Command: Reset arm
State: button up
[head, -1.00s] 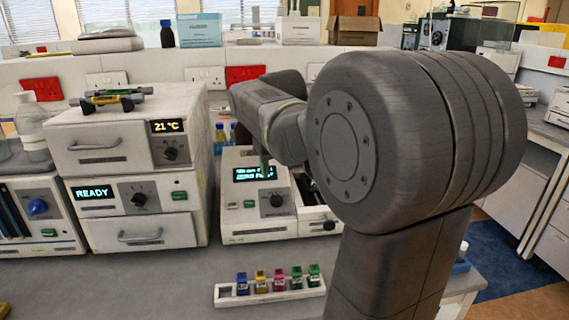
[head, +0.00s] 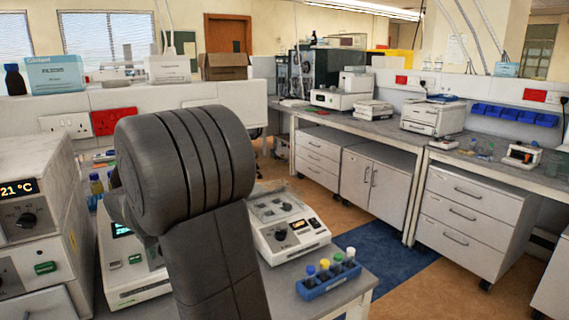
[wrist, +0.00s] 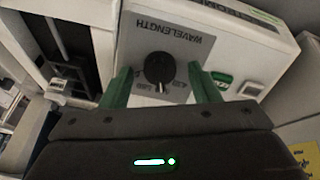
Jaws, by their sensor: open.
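My gripper (wrist: 158,74) shows in the wrist view with its two green fingers spread apart and nothing held. A black knob (wrist: 159,68) on a pale instrument marked WAVELENGTH (wrist: 240,45) appears between the fingertips in the picture. I cannot tell how far the knob is from the fingers. In the head view my dark arm (head: 185,165) stands raised at left of centre, in front of a pale instrument with a lit display (head: 135,285). My gripper is hidden in the head view.
A stacked oven unit reading 21 °C (head: 30,215) stands at the left. A second bench instrument (head: 285,225) and a blue rack of capped vials (head: 328,282) are right of my arm. Beyond the bench edge lie a blue floor mat (head: 385,265) and drawer cabinets (head: 465,215).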

dwell(0.4)
jog(key=v, duration=1.3)
jog(key=x, duration=1.3)
jog(key=shift+f, duration=0.2)
jog(key=shift+w+m, duration=0.1)
jog(key=shift+m, duration=0.3)
jog(key=shift+r+m+b, duration=0.1)
jog(key=shift+m+b, duration=0.2)
jog(key=shift+m, duration=0.5)
jog(key=m+b, duration=0.1)
jog(key=m, duration=0.4)
jog(key=v, duration=1.3)
jog(key=shift+r+m, duration=0.2)
jog(key=shift+m, duration=0.1)
jog(key=shift+d, duration=0.15)
